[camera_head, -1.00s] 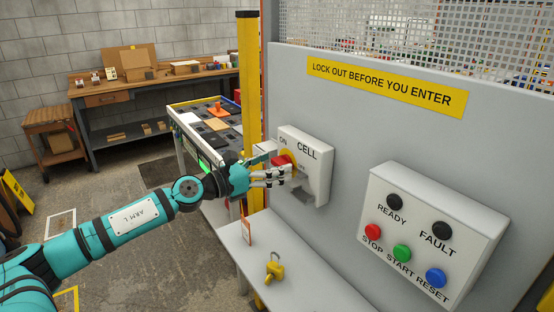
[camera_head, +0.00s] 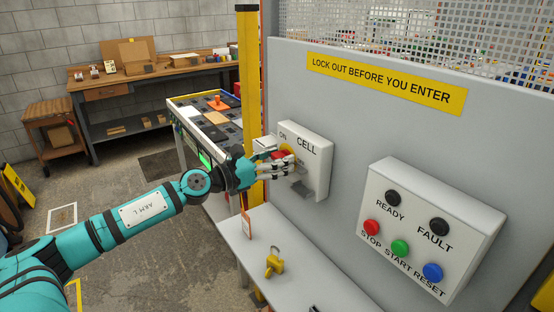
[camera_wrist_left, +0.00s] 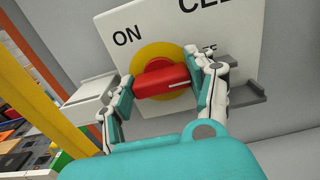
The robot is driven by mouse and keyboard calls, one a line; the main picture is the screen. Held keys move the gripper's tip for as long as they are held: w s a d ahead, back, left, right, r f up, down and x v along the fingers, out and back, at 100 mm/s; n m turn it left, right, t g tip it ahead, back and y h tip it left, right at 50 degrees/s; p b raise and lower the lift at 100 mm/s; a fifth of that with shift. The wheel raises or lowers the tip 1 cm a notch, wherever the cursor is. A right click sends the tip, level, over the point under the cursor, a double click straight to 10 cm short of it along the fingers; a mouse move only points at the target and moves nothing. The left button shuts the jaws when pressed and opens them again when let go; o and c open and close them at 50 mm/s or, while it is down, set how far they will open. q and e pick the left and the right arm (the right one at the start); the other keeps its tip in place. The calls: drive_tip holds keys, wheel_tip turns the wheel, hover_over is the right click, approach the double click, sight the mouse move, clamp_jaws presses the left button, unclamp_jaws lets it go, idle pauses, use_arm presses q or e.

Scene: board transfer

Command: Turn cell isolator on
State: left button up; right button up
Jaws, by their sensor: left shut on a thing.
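The cell isolator (camera_head: 318,150) is a white box on the grey panel, marked CELL and ON; its other label is mostly hidden by a finger. Its red handle (camera_wrist_left: 163,80) sits on a yellow disc (camera_wrist_left: 150,54) in the left wrist view. My left gripper (camera_head: 283,161) is at the box. In the left wrist view its fingers (camera_wrist_left: 166,84) are on both ends of the red handle, shut on it. The handle lies nearly level in that view, with a white mark near its right end. My right gripper is not in view.
A yellow padlock (camera_head: 274,262) stands on the grey shelf (camera_head: 305,272) below, with a small tag (camera_head: 247,226) near the post. A button box (camera_head: 425,225) is to the right. A yellow post (camera_head: 249,90) rises just left of the isolator.

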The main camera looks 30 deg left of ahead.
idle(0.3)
use_arm(q)
drive_tip(key=n+p, duration=0.2)
drive_tip(key=n, duration=0.3)
drive_tip(key=shift+a+r, duration=0.1)
drive_tip(key=n+p, duration=0.2)
drive_tip(key=n, duration=0.2)
drive_tip(key=shift+n, duration=0.3)
drive_tip(key=n+p, duration=0.2)
drive_tip(key=n, duration=0.2)
drive_tip(key=shift+a, duration=0.1)
drive_tip(key=shift+f+n+p, duration=0.15)
drive_tip(key=shift+n+p, duration=0.3)
drive_tip(key=shift+n, duration=0.6)
drive_tip(key=shift+f+n+p, duration=0.15)
drive_tip(key=shift+n+p, duration=0.3)
drive_tip(key=shift+n, duration=0.6)
drive_tip(key=o, duration=1.2)
